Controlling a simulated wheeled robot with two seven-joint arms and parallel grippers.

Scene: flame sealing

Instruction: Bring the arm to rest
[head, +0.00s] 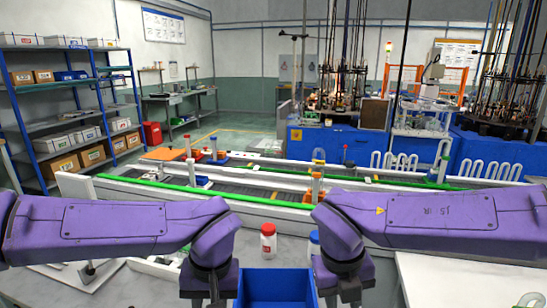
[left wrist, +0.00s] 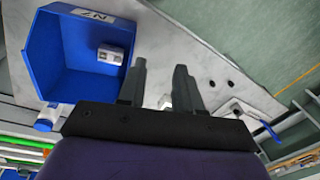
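In the head view my two purple arms reach in from both sides and bend down at the wrists. My left gripper (head: 208,290) hangs at the bottom edge, left of a blue bin (head: 275,288); its fingertips are cut off there. The left wrist view shows its two dark fingers (left wrist: 159,70) apart with nothing between them. The blue bin also shows in that view (left wrist: 75,55), beside the fingers, with a small white and grey piece (left wrist: 110,54) inside. My right gripper (head: 343,290) is right of the bin, its fingers out of frame.
A red-capped white bottle (head: 268,243) stands behind the bin. A blue-capped bottle (head: 313,246) is partly hidden by my right arm. A conveyor with green strips (head: 255,200) runs behind them. A white table surface (head: 470,280) at right is mostly clear.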

